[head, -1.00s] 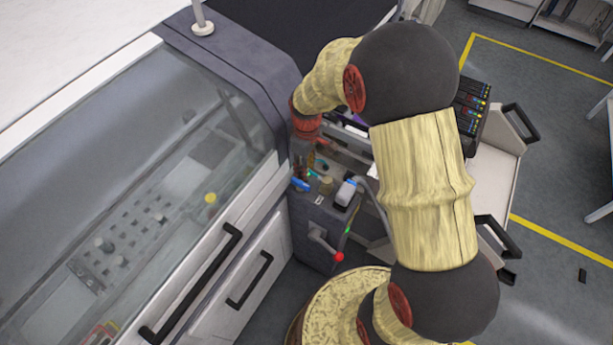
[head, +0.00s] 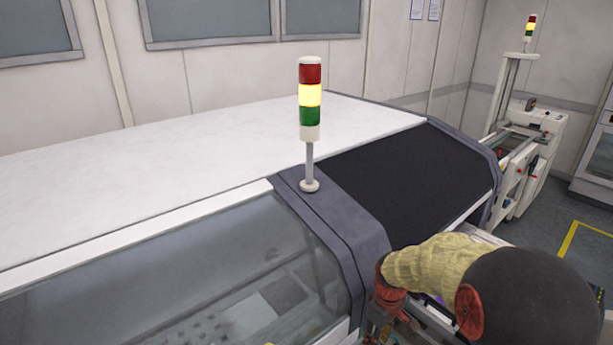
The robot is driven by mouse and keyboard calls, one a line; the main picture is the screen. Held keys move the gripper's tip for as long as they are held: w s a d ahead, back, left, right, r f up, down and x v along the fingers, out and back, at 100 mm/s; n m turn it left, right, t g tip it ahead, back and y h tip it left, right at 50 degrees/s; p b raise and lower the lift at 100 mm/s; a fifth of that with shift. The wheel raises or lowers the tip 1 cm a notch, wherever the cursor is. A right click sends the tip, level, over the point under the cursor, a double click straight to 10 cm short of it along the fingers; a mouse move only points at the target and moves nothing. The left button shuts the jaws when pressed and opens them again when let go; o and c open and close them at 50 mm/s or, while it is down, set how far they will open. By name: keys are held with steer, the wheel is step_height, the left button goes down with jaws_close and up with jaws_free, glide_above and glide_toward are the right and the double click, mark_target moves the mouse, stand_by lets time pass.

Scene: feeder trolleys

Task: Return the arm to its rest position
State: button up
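My arm enters at the bottom right of the head view, with a pale yellow link and a dark round joint. Its red wrist end points down beside the front corner of the large machine (head: 352,232). My gripper lies at or below the lower picture edge, and its fingers cannot be made out. Whether it holds anything is hidden.
A signal tower (head: 310,95) with red, lit yellow and green sections stands on the machine. A clear cover (head: 170,275) fronts the machine at left. Another machine with a signal tower (head: 530,30) stands at the back right. Grey floor with a yellow line (head: 568,240) is open at right.

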steer(key=s+a+r+m+t, duration=0.1)
steer(key=s+r+m+t, duration=0.1)
steer(key=s+r, duration=0.8)
steer(key=s+a+r+m+t+b, duration=0.1)
steer(key=s+a+r+m+t, duration=0.1)
steer(key=s+r, duration=0.9)
step_height(320, 180, up, 3)
steer(key=m+t, duration=0.1)
steer(key=m, duration=0.1)
steer(key=shift+s+a+m+t+b, duration=0.3)
